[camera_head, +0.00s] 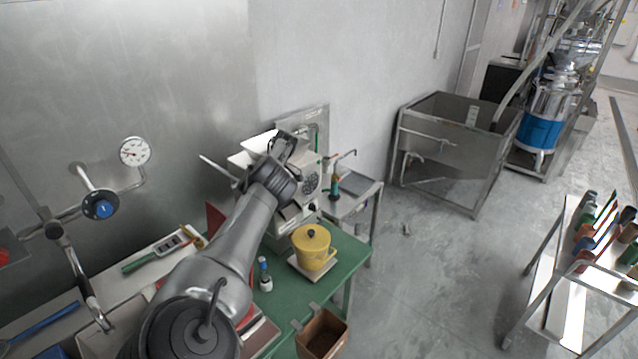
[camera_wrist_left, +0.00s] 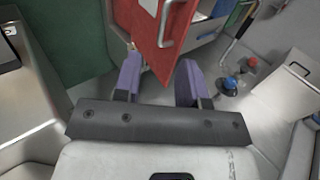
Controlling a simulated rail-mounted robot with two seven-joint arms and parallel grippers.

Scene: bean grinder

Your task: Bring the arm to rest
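My one visible arm, taken as the left, reaches up from the bottom left of the head view. Its dark gripper (camera_head: 284,146) is at the upper front of the white bean grinder (camera_head: 311,180) and hides part of it. I cannot tell whether they touch. In the left wrist view the two purple fingers (camera_wrist_left: 158,82) stand wide apart with nothing held between them. A red panel with a silver handle (camera_wrist_left: 150,30) lies beyond the fingertips. My right gripper is in neither view.
A yellow lidded pot (camera_head: 312,246) and a small bottle (camera_head: 264,277) stand on the green table (camera_head: 345,262). A brown bin (camera_head: 322,336) is at its front edge. A pressure gauge (camera_head: 133,151) sits at the left. Open floor lies to the right, before a rack (camera_head: 545,290).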

